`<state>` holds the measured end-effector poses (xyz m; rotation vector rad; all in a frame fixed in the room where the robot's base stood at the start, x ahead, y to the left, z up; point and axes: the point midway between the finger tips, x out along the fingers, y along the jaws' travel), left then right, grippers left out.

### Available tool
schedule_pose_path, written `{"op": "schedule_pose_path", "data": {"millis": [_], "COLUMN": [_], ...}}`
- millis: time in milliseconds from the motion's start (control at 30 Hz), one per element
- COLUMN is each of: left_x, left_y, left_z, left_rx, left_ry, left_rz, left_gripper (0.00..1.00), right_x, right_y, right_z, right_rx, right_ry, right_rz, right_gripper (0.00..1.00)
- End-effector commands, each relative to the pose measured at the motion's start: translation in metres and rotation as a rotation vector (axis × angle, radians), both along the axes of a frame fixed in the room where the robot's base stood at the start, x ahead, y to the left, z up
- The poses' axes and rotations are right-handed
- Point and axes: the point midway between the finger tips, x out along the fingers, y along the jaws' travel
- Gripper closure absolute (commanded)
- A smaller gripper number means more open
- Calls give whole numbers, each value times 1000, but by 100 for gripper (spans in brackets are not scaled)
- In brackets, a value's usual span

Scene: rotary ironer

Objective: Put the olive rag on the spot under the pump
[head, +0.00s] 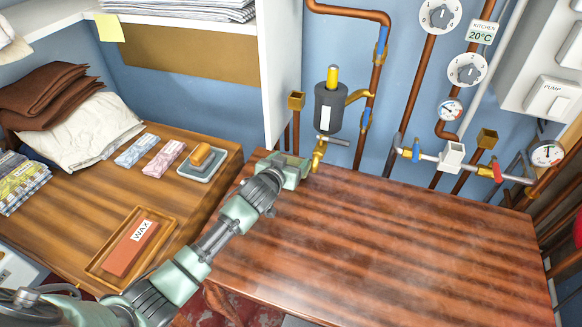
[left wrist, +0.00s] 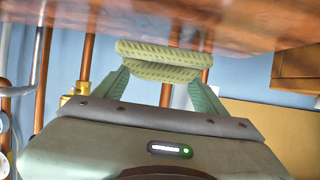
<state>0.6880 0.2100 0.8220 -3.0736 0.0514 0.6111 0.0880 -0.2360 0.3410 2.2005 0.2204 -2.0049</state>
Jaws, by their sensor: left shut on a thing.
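My left gripper (head: 291,167) is at the back left of the wooden worktop, low beneath the pump (head: 330,106), a dark grey cylinder with a yellow top on the blue wall. In the left wrist view, the gripper's green fingers are on either side of a folded, ribbed yellow-green cloth, the olive rag (left wrist: 158,70), and hold it close to the brown wood surface (left wrist: 220,25). Whether the rag touches the wood I cannot tell. In the head view the gripper hides the rag. I cannot make out a spot under the pump. My right gripper is not in view.
A brass tap (head: 318,155) hangs below the pump beside my left gripper. The glossy worktop (head: 400,240) is clear to the right. A lower shelf at left holds a wax tray (head: 160,238), a sponge dish (head: 201,163) and folded cloths (head: 90,130). Pipes line the wall.

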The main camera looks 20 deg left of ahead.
Motion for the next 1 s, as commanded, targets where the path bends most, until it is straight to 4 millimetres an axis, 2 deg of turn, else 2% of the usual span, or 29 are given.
{"op": "schedule_pose_path", "data": {"millis": [33,133,567,600,667,1000], "left_x": [-1,0,2,2,2,2], "left_y": [0,-1,-3,-3,-3,-3], "left_z": [-10,-22,-30,-29,-29,-26], "left_rx": [0,0,-1,0,0,0], "left_ry": [4,3,2,2,2,1], "left_rz": [0,-1,-1,-1,-1,-1], "left_gripper": [67,67,67,20,6,6], "right_x": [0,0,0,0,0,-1], "right_y": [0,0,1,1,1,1], "right_z": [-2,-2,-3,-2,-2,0], "right_rx": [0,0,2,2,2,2], "right_ry": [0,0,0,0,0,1], "right_rz": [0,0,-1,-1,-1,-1], "right_gripper": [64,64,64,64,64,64]}}
